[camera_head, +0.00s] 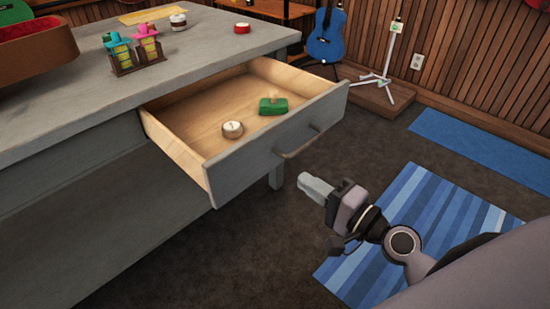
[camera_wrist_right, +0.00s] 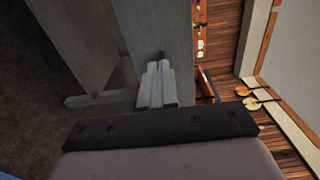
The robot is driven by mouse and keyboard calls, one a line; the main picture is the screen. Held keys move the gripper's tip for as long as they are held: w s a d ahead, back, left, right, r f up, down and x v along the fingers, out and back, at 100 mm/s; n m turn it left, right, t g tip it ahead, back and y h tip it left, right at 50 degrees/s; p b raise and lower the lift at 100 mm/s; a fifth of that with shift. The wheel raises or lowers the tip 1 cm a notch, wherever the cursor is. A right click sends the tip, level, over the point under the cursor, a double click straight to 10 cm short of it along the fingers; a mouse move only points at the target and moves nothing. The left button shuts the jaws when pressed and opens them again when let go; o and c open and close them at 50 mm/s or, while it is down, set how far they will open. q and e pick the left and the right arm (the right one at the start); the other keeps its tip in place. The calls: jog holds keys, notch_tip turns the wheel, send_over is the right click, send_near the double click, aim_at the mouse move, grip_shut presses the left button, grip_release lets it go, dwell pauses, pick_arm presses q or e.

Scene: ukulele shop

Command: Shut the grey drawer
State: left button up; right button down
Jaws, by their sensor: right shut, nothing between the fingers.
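The grey drawer (camera_head: 275,148) stands pulled out of the grey table in the head view. Its front has a bar handle (camera_head: 298,147). Inside the drawer lie a green block-like item (camera_head: 273,106) and a small round cream-topped item (camera_head: 232,129). My right gripper (camera_head: 305,182) is shut and empty, in front of the drawer face, below and to the right of the handle. In the right wrist view its closed fingers (camera_wrist_right: 156,82) point toward a grey panel (camera_wrist_right: 160,30); I cannot tell whether they touch it. My left gripper is not in view.
A blue ukulele (camera_head: 327,35) and a white stand (camera_head: 385,60) are behind. Blue striped mats (camera_head: 400,215) lie on the floor at right.

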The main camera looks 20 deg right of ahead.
aim_at(265, 155)
jog(key=p+x, duration=0.1)
jog(key=x, duration=0.7)
jog(key=shift+a, duration=0.1)
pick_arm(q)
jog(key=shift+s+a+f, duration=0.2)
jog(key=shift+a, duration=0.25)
pick_arm(e)
jog(key=shift+x, duration=0.8)
